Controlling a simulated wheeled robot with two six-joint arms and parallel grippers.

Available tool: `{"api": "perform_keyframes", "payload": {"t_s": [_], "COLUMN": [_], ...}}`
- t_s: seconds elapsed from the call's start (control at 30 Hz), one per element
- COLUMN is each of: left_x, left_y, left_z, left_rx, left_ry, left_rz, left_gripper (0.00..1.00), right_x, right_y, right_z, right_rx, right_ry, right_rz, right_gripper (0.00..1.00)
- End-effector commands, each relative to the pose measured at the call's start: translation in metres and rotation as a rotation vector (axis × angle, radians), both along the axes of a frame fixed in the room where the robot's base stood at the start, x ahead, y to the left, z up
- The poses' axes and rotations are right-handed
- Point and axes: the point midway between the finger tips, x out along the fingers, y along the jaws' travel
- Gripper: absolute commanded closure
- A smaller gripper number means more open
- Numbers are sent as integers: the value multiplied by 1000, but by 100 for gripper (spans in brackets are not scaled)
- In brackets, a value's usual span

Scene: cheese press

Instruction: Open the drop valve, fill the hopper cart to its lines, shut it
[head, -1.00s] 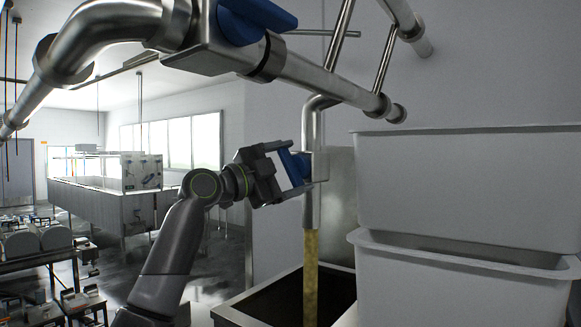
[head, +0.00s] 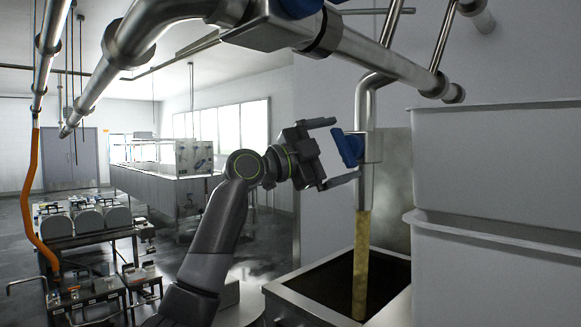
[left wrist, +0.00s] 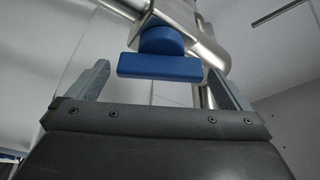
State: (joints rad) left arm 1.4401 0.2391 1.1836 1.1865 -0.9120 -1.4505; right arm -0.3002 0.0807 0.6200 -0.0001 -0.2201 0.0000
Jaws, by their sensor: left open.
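The drop valve has a blue handle (head: 349,149) on a vertical steel pipe (head: 364,190) that comes down from the overhead piping. A yellowish stream (head: 361,265) runs from the pipe's lower end into the open-topped hopper cart (head: 318,308). The cart's inside looks dark; I cannot make out its fill lines or the level. My left gripper (head: 340,151) is open, its fingers apart at the left of the blue handle and not closed on it. In the left wrist view the blue handle (left wrist: 160,66) shows ahead, between and beyond the two fingertips. My right gripper is not in view.
Stacked pale tubs (head: 497,160) stand close at the right of the pipe. Thick steel pipes (head: 390,62) cross above my left arm. A long vat (head: 160,185), racks with metal moulds (head: 85,222) and an orange hose (head: 33,200) are farther left.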

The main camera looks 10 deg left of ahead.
Motion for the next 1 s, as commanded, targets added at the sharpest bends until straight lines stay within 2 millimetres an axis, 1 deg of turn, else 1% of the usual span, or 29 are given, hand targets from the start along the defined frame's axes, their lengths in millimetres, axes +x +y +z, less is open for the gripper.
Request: {"api": "perform_keyframes", "payload": {"t_s": [0.03, 0.1, 0.3, 0.5, 0.6, 0.7, 0.8, 1.0], "left_x": [-5, -15, -42, -67, -75, -80, -83, -84], "left_y": [10, 25, 65, 100, 112, 119, 123, 123], "left_z": [-9, -13, -22, -29, -30, -31, -31, -30], "left_rx": [2, 2, 2, 3, 3, 2, 2, 2], "left_ry": [-3, -4, -2, -1, 0, 2, 2, 1], "left_rz": [4, 6, 6, 4, 3, 2, 1, 0], "left_gripper": [0, 0, 0, 0, 0, 0, 0, 0], "right_x": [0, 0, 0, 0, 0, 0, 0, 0], "right_y": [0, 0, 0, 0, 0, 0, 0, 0], "right_z": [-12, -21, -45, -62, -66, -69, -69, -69], "right_rx": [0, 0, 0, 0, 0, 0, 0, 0], "right_ry": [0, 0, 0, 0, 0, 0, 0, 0], "right_rz": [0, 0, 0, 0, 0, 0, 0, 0], "right_gripper": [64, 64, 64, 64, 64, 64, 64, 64]}}
